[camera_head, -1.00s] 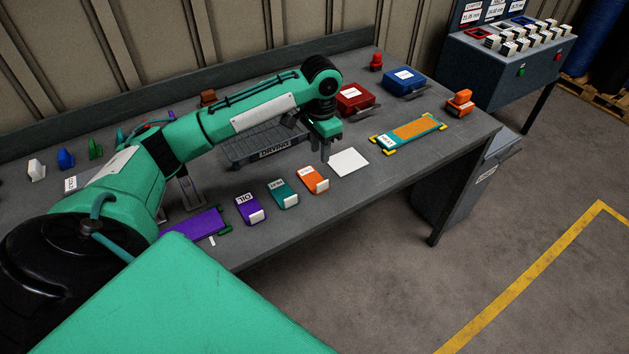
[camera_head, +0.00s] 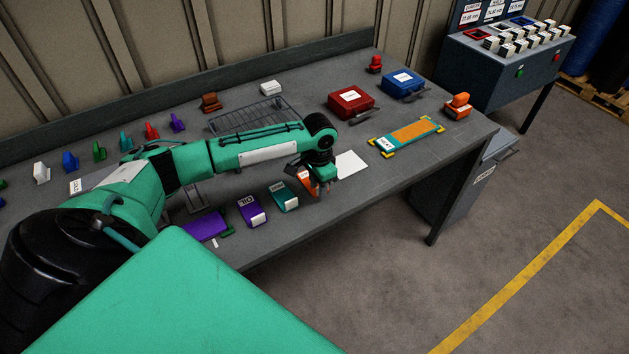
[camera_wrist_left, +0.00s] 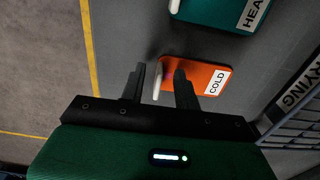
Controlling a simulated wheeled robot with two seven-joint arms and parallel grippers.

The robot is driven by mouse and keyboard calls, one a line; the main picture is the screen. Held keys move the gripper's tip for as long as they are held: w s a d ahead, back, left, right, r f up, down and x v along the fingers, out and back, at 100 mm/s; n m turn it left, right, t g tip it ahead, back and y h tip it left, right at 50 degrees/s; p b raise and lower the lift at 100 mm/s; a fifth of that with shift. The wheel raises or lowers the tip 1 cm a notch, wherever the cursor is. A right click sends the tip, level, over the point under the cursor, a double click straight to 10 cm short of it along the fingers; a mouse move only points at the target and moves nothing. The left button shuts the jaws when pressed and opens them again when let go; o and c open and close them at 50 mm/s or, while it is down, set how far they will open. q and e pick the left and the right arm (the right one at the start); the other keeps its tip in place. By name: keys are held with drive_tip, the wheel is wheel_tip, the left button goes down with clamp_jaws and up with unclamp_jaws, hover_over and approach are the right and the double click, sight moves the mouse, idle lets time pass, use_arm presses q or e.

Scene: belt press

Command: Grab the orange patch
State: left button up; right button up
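The orange patch (camera_head: 304,179) lies on the grey bench at the right end of a row of coloured pieces, partly hidden by my left gripper. In the left wrist view the orange patch (camera_wrist_left: 206,72) carries a white label reading COLD and a white upright tab at its near edge. My left gripper (camera_head: 326,190) is over the front of it. In the left wrist view the gripper (camera_wrist_left: 160,78) is open, its two dark fingers on either side of the white tab with gaps visible. Whether the fingers touch anything is unclear. My right gripper is not in view.
A teal piece (camera_head: 284,197) and a purple piece (camera_head: 250,212) lie left of it. A white square (camera_head: 350,164) lies to the right, then an orange-teal strip (camera_head: 413,132). A wire drying rack (camera_head: 250,115) stands behind. The bench's front edge is close.

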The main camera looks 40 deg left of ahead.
use_arm(q)
drive_tip(key=shift+f, duration=0.55)
clamp_jaws()
drive_tip(key=shift+r, duration=0.15)
wheel_tip(320, 180, up, 20)
drive_tip(key=b, duration=0.3)
